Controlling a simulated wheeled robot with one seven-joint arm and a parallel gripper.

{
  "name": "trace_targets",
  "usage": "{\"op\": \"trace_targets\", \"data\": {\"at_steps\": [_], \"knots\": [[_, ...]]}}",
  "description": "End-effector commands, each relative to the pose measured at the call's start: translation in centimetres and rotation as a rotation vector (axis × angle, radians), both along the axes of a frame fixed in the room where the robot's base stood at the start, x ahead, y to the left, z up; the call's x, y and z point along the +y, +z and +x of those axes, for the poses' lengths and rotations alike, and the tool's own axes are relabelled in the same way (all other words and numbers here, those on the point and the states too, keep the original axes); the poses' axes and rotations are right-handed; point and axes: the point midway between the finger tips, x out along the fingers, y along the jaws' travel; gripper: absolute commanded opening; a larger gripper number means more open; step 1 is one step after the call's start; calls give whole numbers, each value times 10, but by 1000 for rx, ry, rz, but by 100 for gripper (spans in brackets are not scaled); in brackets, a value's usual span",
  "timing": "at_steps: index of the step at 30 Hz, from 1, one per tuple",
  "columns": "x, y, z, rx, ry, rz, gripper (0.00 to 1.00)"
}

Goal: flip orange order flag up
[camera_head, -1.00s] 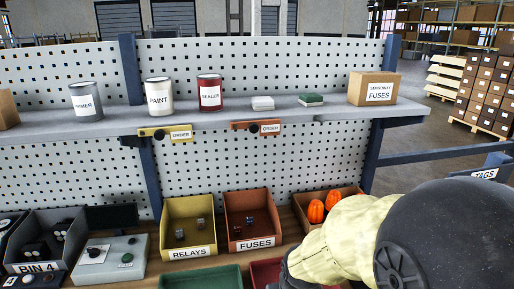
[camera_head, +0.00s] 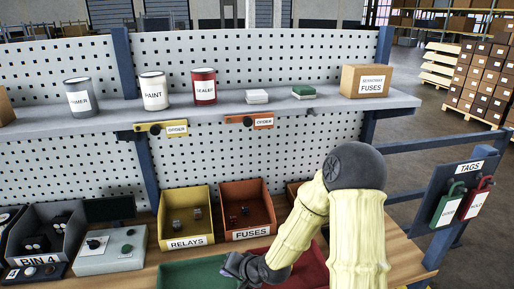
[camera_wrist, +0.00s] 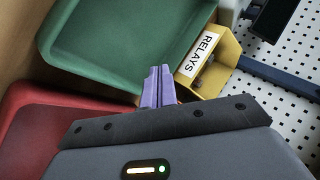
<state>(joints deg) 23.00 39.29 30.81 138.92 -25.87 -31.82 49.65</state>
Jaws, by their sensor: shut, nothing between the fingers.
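The orange order flag (camera_head: 249,121) hangs on the front edge of the shelf, below the white and green boxes. It lies flat along the edge, with a dark round knob and an ORDER label. My gripper shows in the wrist view (camera_wrist: 158,70) with its purple fingers together and nothing between them. It is low over the bench, above the green and red trays and well below the flag. In the head view my arm reaches down in front of the fuses bin, and the fingertips are hard to make out there.
A yellow order flag (camera_head: 163,128) hangs left of the orange one. Cans and boxes stand on the shelf (camera_head: 330,104). A yellow relays bin (camera_head: 186,240), an orange fuses bin (camera_head: 248,233) and a green tray (camera_head: 190,275) occupy the bench. A tags board (camera_head: 440,190) stands at right.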

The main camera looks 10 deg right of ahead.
Motion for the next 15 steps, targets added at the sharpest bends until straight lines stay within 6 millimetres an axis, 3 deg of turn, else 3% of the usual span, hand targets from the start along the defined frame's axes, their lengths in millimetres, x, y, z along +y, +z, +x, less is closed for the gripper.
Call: {"op": "trace_targets", "data": {"at_steps": [3, 8, 11, 15], "knots": [[25, 13, 17, -12, -83, 280, 0], [44, 52, 40, -27, -197, 699, 0], [42, 85, 53, -35, -264, 982, 0], [16, 137, 69, -55, -343, 1403, 0]]}}
